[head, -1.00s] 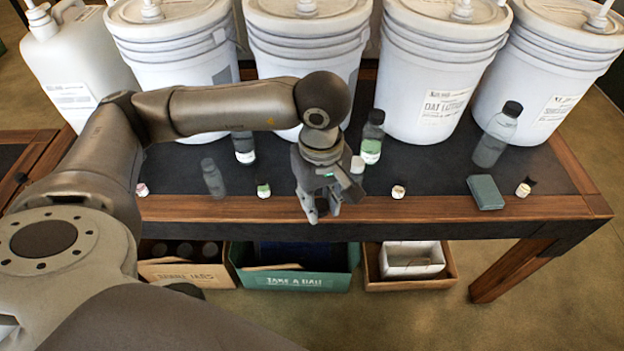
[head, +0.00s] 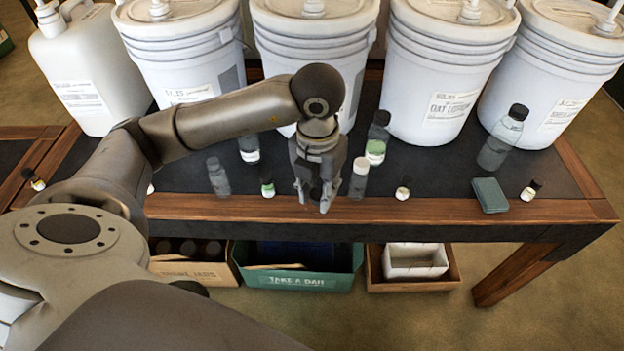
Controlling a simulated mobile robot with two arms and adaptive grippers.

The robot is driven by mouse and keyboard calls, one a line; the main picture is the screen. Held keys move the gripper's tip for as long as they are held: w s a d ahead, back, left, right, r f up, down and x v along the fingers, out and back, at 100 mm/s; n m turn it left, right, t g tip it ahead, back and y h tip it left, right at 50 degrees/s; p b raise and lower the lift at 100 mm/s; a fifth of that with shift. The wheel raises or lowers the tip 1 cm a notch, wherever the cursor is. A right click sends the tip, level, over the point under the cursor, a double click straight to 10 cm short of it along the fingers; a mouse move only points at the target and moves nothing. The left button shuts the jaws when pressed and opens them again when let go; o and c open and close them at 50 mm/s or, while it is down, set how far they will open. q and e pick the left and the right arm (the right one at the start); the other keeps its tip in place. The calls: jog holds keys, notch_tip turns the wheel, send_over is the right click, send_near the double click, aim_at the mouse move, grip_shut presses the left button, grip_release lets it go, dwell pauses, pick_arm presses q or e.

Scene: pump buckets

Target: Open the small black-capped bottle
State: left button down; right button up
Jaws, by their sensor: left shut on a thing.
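My left gripper (head: 314,196) points down over the front part of the table, left of a grey white-capped bottle. It is shut on a small dark thing (head: 316,189), mostly hidden between the fingers; I cannot tell whether this is a cap alone or a whole small bottle. Small black-capped bottles stand along the table front: one with a green label (head: 267,188) just left of the gripper, one with a pale label (head: 403,189) to the right, and one (head: 531,189) near the right end. Another (head: 35,180) is on the side table at the far left. My right gripper is not in view.
White pump buckets (head: 440,75) line the back. The white-capped bottle (head: 358,181) stands close beside my gripper. Taller dark-capped bottles (head: 376,139) (head: 502,139) stand behind. A teal block (head: 489,195) lies at right. Boxes (head: 300,278) sit below the table.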

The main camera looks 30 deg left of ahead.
pick_arm(q)
jog(key=n, duration=0.4)
jog(key=shift+w+a+f+n, duration=0.1)
jog(key=shift+a+n, duration=0.2)
jog(key=n, duration=0.4)
jog(key=shift+a+f, duration=0.1)
jog(key=shift+a, duration=0.2)
jog(key=w+a+f+n, duration=0.2)
jog(key=w+f+n, duration=0.1)
jog(key=w, duration=0.1)
jog(key=w+a+f+n, duration=0.3)
jog(key=w+n, duration=0.1)
jog(key=w+a+f+n+p, duration=0.1)
jog(key=w+a+f+n, duration=0.2)
jog(key=w, duration=0.1)
jog(key=shift+f, duration=0.25)
jog(key=shift+w+a+f, duration=0.15)
jog(key=shift+w+f, duration=0.1)
jog(key=shift+f, duration=0.35)
notch_tip(320, 180, down, 2)
jog(key=shift+f+p, duration=0.15)
jog(key=shift+p, duration=0.15)
jog(key=shift+f, duration=0.2)
